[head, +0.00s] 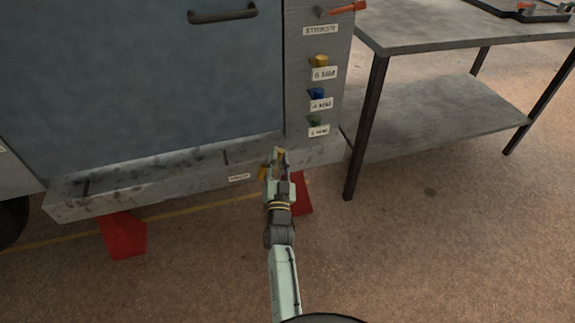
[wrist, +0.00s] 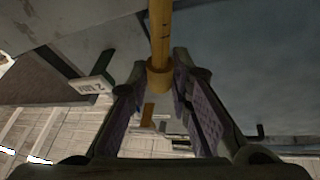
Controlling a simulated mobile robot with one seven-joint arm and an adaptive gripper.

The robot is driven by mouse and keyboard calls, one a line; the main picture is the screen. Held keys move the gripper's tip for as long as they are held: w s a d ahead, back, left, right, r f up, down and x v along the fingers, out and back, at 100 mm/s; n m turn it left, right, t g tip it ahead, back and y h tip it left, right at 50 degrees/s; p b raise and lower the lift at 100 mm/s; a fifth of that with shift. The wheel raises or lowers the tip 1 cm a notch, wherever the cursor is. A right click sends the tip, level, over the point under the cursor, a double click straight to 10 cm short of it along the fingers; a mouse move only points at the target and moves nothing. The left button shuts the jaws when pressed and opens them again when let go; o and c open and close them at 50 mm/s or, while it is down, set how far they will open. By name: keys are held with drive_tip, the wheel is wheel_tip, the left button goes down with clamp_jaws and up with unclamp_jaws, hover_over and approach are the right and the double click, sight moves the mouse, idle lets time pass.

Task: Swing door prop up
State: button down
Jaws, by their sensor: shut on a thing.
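The prop is a yellow rod (wrist: 160,35) with a thicker collar, running up out of the top of the wrist view between my fingers. In the head view only a small yellow bit shows at my fingertips. My gripper (head: 279,157) is shut on the prop at the sill, below the right part of the door; its two fingers flank the rod in the wrist view (wrist: 160,68). The blue-grey door (head: 140,80) has a dark handle (head: 222,14) near its top and appears closed. The prop's far end is out of the wrist view.
Right of the door, a grey post carries labelled yellow (head: 318,61), blue (head: 317,93) and green (head: 314,120) pieces and a red-orange handle (head: 343,9). A metal table (head: 460,28) stands at right. Red feet (head: 124,236) stand below the sill (head: 150,188).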

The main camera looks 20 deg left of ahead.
drive_tip(key=shift+s+a+r+n+y+b, duration=0.2)
drive_tip(key=shift+s+a+n+y+b, duration=0.15)
drive_tip(key=shift+n+b, duration=0.35)
drive_tip(key=shift+s+a+r+n+y+b, duration=0.2)
drive_tip(key=shift+a+n+b, duration=0.25)
drive_tip(key=shift+n, duration=0.35)
drive_tip(key=shift+a+y, duration=0.1)
drive_tip(key=shift+y, duration=0.15)
drive_tip(key=c, duration=1.4)
unclamp_jaws()
drive_tip(key=shift+c, duration=0.2)
drive_tip(key=shift+f, duration=0.1)
